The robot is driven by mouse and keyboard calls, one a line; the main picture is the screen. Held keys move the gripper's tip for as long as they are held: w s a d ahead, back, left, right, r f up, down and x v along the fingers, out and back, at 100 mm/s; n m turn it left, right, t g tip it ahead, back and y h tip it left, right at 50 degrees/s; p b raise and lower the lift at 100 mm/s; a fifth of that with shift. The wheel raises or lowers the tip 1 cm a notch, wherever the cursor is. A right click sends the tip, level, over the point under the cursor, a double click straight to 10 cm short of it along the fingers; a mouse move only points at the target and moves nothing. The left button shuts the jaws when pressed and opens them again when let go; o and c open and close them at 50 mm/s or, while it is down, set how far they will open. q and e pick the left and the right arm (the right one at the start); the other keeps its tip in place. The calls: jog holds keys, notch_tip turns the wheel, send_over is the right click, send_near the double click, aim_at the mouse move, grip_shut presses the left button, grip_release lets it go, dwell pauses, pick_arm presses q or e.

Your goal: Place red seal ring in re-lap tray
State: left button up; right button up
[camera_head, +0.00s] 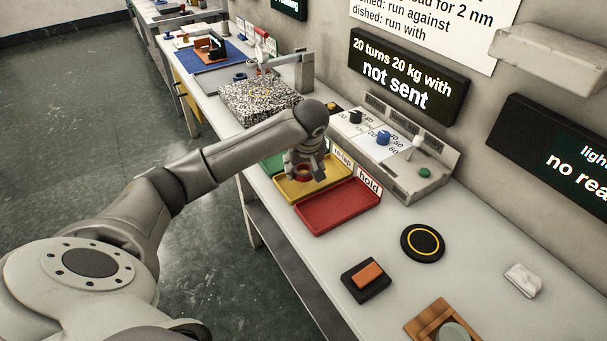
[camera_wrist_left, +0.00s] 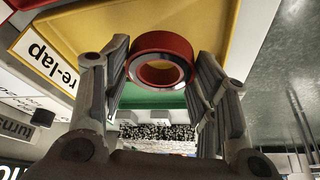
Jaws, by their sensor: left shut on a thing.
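The red seal ring (camera_wrist_left: 160,41) is between the two fingers of my left gripper (camera_head: 304,168), which is shut on it. The ring also shows, partly covered by the fingers, in the head view (camera_head: 303,176). The gripper points down over the yellow re-lap tray (camera_head: 296,195). The tray's yellow floor fills the upper wrist view (camera_wrist_left: 90,28), with its "re-lap" label (camera_wrist_left: 47,61) at the left. I cannot tell whether the ring touches the tray floor. My right gripper is not in view.
A red tray (camera_head: 338,207) marked "hold" adjoins the yellow one in front, and a green tray (camera_head: 271,165) lies behind. A control box (camera_head: 400,150) with knobs stands close to the right. A black disc (camera_head: 422,243) and a black block (camera_head: 366,282) lie nearer on the bench.

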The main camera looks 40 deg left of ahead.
aim_at(304, 185)
pick_arm(q)
notch_tip(304, 185, down, 3)
jog(key=shift+f+p, duration=0.1)
jog(key=shift+p, duration=0.4)
jog(key=shift+w+f, duration=0.1)
jog(key=o, duration=1.1)
jog(key=shift+f, duration=0.1)
jog(key=shift+o, duration=0.2)
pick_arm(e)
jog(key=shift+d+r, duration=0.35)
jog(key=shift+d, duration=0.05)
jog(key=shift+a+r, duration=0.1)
pick_arm(q)
jog(key=shift+r, duration=0.35)
jog(key=v, duration=1.1)
jog(key=shift+s+r+b, duration=0.2)
jog(key=shift+r+b, duration=0.05)
jog(key=shift+b, duration=0.2)
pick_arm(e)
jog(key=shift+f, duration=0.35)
